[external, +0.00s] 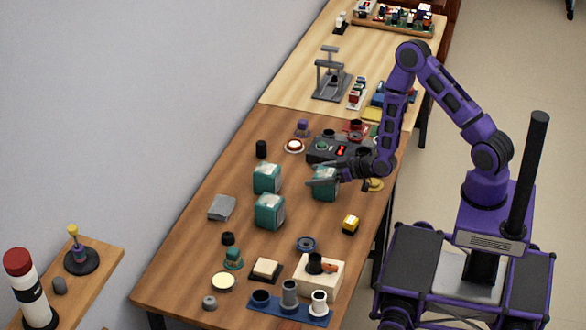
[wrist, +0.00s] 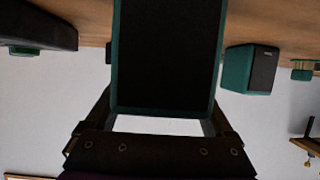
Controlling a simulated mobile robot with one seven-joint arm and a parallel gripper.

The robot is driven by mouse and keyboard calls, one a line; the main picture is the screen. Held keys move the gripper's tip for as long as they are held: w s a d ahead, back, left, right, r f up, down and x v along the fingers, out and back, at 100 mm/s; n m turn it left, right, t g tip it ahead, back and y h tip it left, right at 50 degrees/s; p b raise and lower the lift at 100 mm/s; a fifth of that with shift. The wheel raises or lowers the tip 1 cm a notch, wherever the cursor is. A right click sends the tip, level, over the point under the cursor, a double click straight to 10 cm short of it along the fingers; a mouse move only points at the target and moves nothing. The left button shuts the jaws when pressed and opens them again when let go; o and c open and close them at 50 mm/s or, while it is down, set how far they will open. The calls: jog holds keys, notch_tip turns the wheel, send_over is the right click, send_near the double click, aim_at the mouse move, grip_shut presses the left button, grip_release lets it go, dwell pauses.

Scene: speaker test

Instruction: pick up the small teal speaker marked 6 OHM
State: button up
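Three teal speakers stand on the brown table. One is at the left (external: 267,178), one in front of it (external: 270,212), and one at the right (external: 325,190), beside my gripper (external: 318,178). In the wrist view a teal speaker with a black front (wrist: 166,55) fills the middle, in line with my gripper (wrist: 160,105). My fingers reach up on both sides of its near end. The fingertips are not clear, so I cannot tell whether they press on it. Another teal speaker (wrist: 248,70) is to its right. No 6 OHM marking is readable in either view.
A dark device with a red display (external: 333,149) stands just behind my gripper. Some bare table lies front left.

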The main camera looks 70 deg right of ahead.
grip_shut()
jog(key=shift+r, duration=0.15)
